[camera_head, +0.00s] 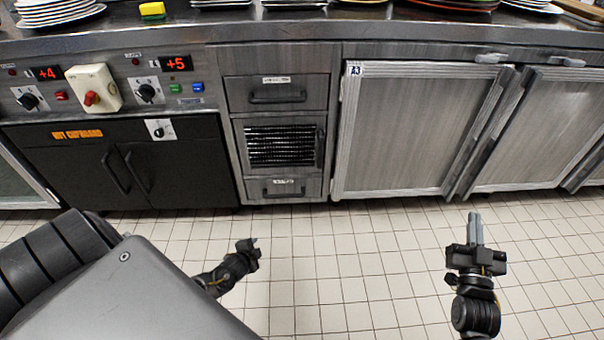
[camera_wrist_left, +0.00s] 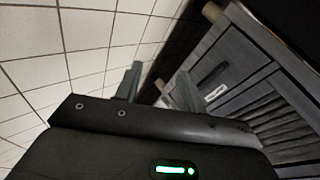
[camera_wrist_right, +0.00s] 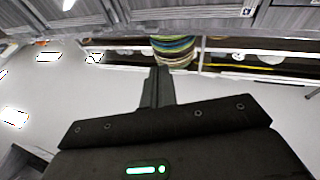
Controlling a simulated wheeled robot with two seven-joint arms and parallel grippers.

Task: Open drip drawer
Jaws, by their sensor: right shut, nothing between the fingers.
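A stack of steel fronts stands in the middle of the counter in the head view. The top drawer (camera_head: 277,94) and the low bottom drawer (camera_head: 284,188) both have handles and small labels that I cannot read clearly, so I cannot tell which is the drip drawer. Both look shut. My right gripper (camera_head: 474,216) is shut and empty, before the right cabinets.
A grille front (camera_head: 281,144) sits between the two drawers. The black hot cupboard (camera_head: 75,165) is on the left, and steel cabinet doors (camera_head: 415,130) are on the right. Plates and a yellow sponge (camera_head: 152,9) are on the counter. The tiled floor (camera_head: 345,260) is clear.

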